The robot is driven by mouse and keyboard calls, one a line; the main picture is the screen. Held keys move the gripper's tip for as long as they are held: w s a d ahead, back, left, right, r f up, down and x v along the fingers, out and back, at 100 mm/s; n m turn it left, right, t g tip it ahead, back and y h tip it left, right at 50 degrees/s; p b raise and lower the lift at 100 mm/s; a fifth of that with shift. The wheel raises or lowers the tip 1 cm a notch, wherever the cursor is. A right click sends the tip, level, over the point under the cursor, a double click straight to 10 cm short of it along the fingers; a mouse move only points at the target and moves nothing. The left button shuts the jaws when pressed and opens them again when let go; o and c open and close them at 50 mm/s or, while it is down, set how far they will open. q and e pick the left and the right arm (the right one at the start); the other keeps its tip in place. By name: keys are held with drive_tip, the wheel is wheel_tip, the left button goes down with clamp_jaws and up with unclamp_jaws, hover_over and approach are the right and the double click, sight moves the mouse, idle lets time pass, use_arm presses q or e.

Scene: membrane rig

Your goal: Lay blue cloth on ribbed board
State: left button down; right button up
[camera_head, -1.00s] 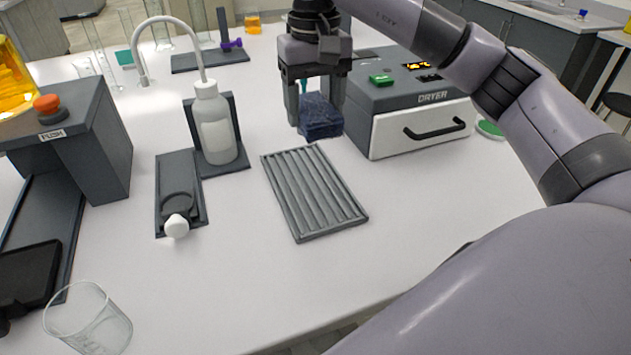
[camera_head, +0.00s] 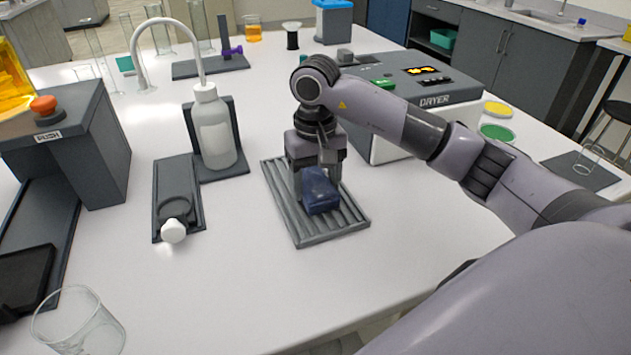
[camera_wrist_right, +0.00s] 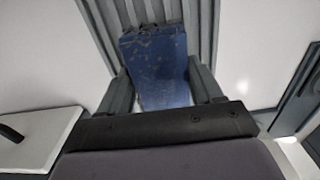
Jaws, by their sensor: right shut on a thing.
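The blue cloth (camera_head: 320,192) is a small folded dark-blue piece over the ribbed board. My right gripper (camera_head: 318,190) is shut on it, pointing down. In the right wrist view the cloth (camera_wrist_right: 158,68) sits between the two fingers (camera_wrist_right: 165,88), with the board's ribs (camera_wrist_right: 120,14) behind it. The ribbed board (camera_head: 337,228) is grey and lies flat on the bench. I cannot tell whether the cloth touches the ribs. My left gripper is not in view.
The dryer (camera_head: 440,97) stands behind my right arm. A white wash bottle (camera_head: 216,135) and a dark plate with a white knob (camera_head: 174,231) are left of the board. A glass beaker (camera_head: 80,325) stands at the front left. The bench in front of the board is clear.

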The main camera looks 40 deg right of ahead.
sight(316, 184)
drive_tip(key=shift+f, duration=0.2)
drive_tip(key=shift+f, duration=0.25)
drive_tip(key=o, duration=0.9)
drive_tip(key=shift+r, duration=0.1)
wheel_tip(316, 184, up, 12)
drive_tip(key=shift+r+p, duration=0.15)
drive_tip(key=shift+p, duration=0.15)
